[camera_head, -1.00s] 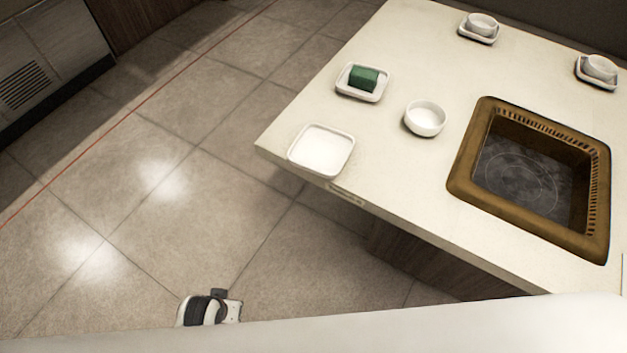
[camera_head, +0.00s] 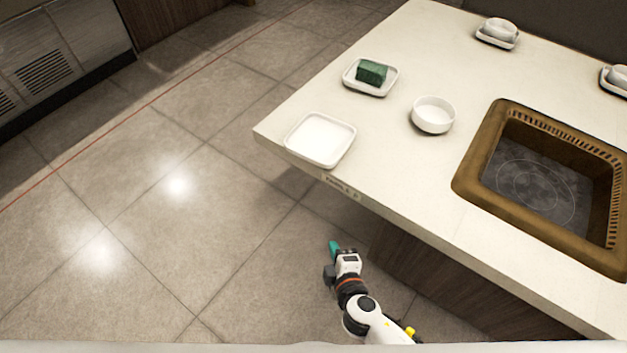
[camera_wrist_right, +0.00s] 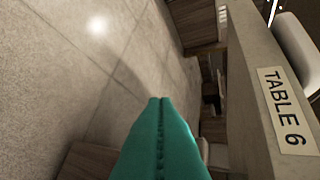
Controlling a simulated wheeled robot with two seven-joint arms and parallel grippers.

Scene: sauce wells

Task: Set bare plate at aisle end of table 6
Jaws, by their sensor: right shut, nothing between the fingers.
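A bare white square plate (camera_head: 320,139) lies at the near left corner of the cream table (camera_head: 400,185). A label reading TABLE 6 (camera_wrist_right: 286,111) is on the table's edge in the right wrist view. My right gripper (camera_head: 334,246) is beside and below the table edge, over the floor, apart from the plate. Its teal fingers (camera_wrist_right: 160,140) are shut together with nothing between them. My left gripper is not in view.
A plate with a green block (camera_head: 371,73) and a white bowl (camera_head: 432,115) stand behind the bare plate. A brown-framed sunken cooker (camera_head: 470,185) is to the right. A bowl on a saucer (camera_head: 499,31) stands farther back. The floor at left is clear.

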